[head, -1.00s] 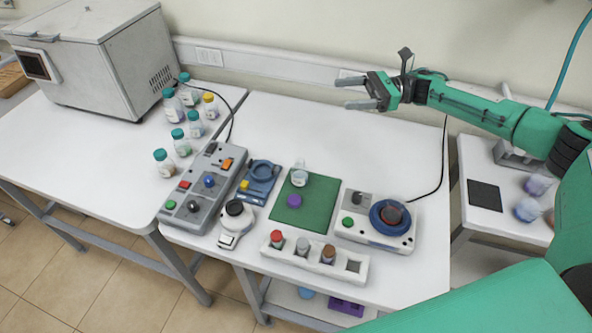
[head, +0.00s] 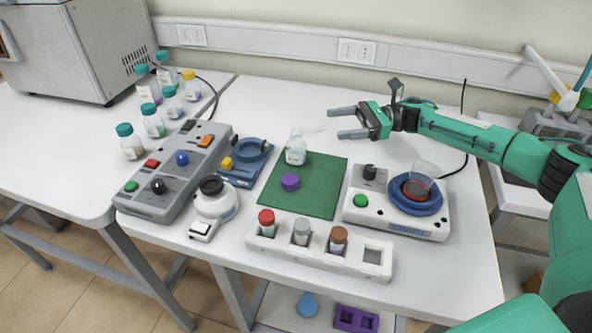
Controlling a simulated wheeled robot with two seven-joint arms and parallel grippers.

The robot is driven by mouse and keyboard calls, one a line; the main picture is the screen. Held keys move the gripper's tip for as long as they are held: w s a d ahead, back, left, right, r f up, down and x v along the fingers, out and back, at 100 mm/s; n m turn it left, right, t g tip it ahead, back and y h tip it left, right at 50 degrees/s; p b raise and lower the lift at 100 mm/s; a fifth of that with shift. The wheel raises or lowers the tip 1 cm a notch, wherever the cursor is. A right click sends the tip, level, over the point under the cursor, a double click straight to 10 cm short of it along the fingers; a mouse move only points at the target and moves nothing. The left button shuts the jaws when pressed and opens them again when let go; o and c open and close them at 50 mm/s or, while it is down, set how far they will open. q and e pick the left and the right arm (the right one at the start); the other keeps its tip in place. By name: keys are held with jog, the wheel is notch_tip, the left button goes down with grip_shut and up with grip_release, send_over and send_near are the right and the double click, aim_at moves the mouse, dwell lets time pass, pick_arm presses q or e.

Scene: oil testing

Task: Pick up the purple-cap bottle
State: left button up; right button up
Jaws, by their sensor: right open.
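A purple cap (head: 290,182) sits on the green mat (head: 325,172); no bottle body shows under it. A clear, open-topped bottle (head: 295,152) stands just behind it, at the mat's back left edge. My right gripper (head: 333,123) is open and empty. It reaches in from the right with its fingers pointing left, above the back part of the table, behind and to the right of the clear bottle and apart from it. My left gripper is out of view.
A white rack (head: 260,243) at the front holds red-, grey- and brown-capped bottles and has an empty slot. A white device (head: 360,210) carries a glass beaker on its blue plate. A grey control box (head: 165,190) stands left. The table's back is clear.

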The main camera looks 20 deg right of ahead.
notch_tip(320, 180, down, 4)
jog(key=shift+s+f+b, duration=0.1)
jog(key=shift+b, duration=1.1)
jog(key=shift+f+b, duration=0.45)
jog(key=shift+f, duration=0.05)
jog(key=shift+a, duration=0.1)
jog(key=p, duration=0.2)
send_near(289, 148)
jog(key=w+a, duration=0.1)
jog(key=a, duration=0.1)
jog(key=w+a+f, duration=0.1)
jog(key=a, duration=0.1)
jog(key=shift+w, duration=0.3)
jog(key=shift+a+f+p, duration=0.1)
jog(key=shift+a+p, duration=0.6)
jog(key=shift+a, duration=2.15)
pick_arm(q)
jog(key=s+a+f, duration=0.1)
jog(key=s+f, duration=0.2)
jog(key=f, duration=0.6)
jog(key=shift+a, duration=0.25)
pick_arm(e)
jog(key=c, duration=1.1)
jog(key=shift+c, duration=0.8)
